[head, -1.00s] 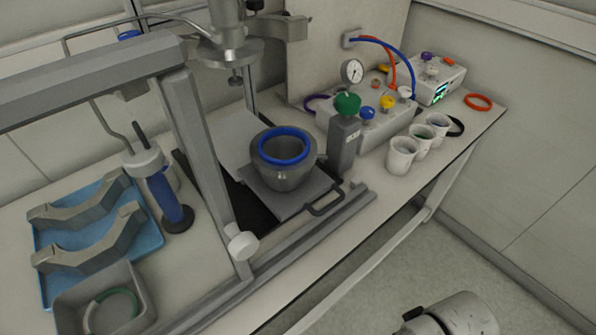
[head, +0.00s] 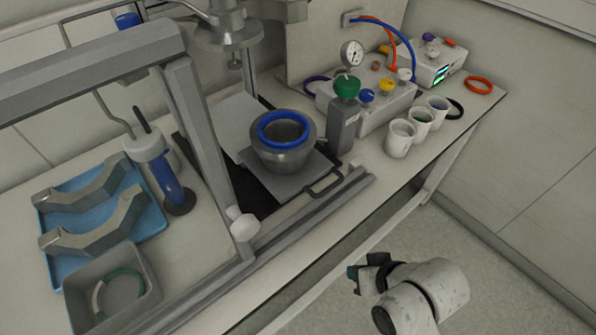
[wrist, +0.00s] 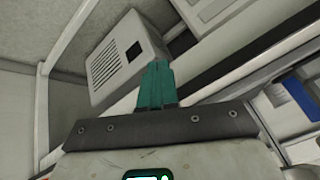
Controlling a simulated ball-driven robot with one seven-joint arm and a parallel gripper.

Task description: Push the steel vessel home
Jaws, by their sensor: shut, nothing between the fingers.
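The steel vessel (head: 284,155) is a grey round pot with a blue ring (head: 283,129) around its open mouth. It stands upright on a flat grey sliding plate (head: 300,181) on the bench, in the head view. My gripper (head: 352,279) is at the lower right of the head view, over the floor in front of the bench, apart from the vessel and handle. In the wrist view its teal fingers (wrist: 157,84) are together and empty. The vessel is not recognisable in the wrist view.
A frame post with a white knob (head: 241,224) stands left of the plate. Cups (head: 400,138) line the bench's right edge. A blue tray (head: 82,262) lies left. Floor before the bench is open.

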